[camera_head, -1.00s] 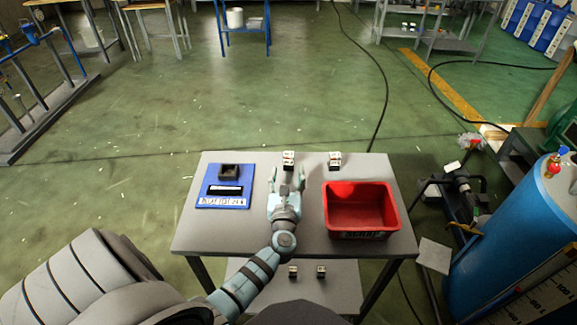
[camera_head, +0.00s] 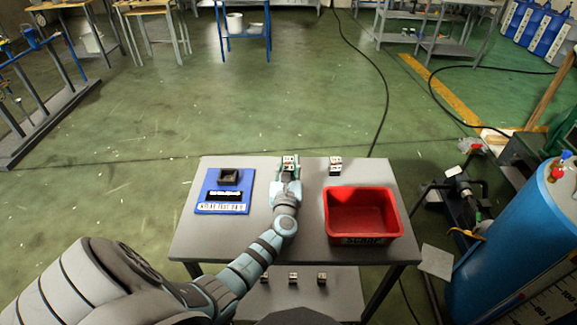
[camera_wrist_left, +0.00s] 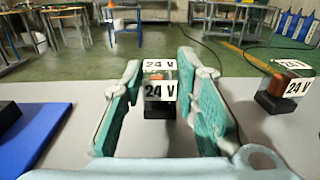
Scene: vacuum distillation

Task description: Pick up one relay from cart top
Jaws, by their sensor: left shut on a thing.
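Two small relays with white "24 V" labels sit near the far edge of the cart top (camera_head: 270,225). My left gripper (camera_head: 289,170) is shut on the left relay (camera_head: 289,160), which appears to stand on the cart. In the left wrist view this relay (camera_wrist_left: 159,92) is between the two teal fingers (camera_wrist_left: 160,100). The right relay (camera_head: 335,163) stands apart to the right and also shows in the left wrist view (camera_wrist_left: 288,88). My right gripper is not in view.
A red bin (camera_head: 363,215) is on the cart's right side. A blue board (camera_head: 207,203) with a dark socket (camera_head: 228,177) is on the left. Several relays sit on the lower shelf (camera_head: 260,305). A blue gas cylinder (camera_head: 500,250) stands right of the cart.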

